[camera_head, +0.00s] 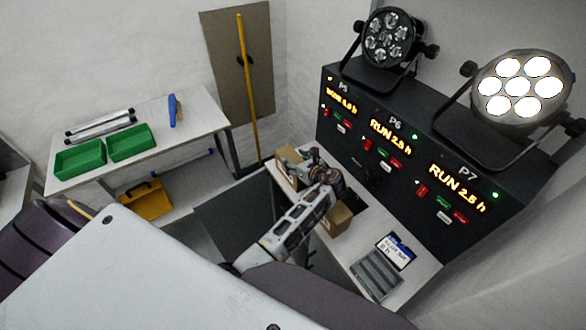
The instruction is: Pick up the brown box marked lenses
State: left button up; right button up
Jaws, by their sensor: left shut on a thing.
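A brown box (288,178) is at the far end of the narrow white bench, beneath the black panel. A second brown box (339,219) sits nearer on the bench, partly behind my left arm. I cannot read a lenses marking on either box. My left gripper (308,158) is at the far box and shut on it; the wrist hides much of the contact. I cannot tell whether that box is clear of the bench. My right gripper is out of view.
A grey tray (377,274) and a labelled blue-white card (396,252) lie at the bench's near end. The black panel (350,135) with lamps rises behind the bench. A table with green bins (80,160) stands left, with a yellow case (146,200) below.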

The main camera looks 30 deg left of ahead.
pick_arm(q)
jog(key=shift+s+f, duration=0.1)
jog(key=shift+f, duration=0.1)
notch_tip(320, 180, up, 10)
dwell(0.8)
dwell(0.4)
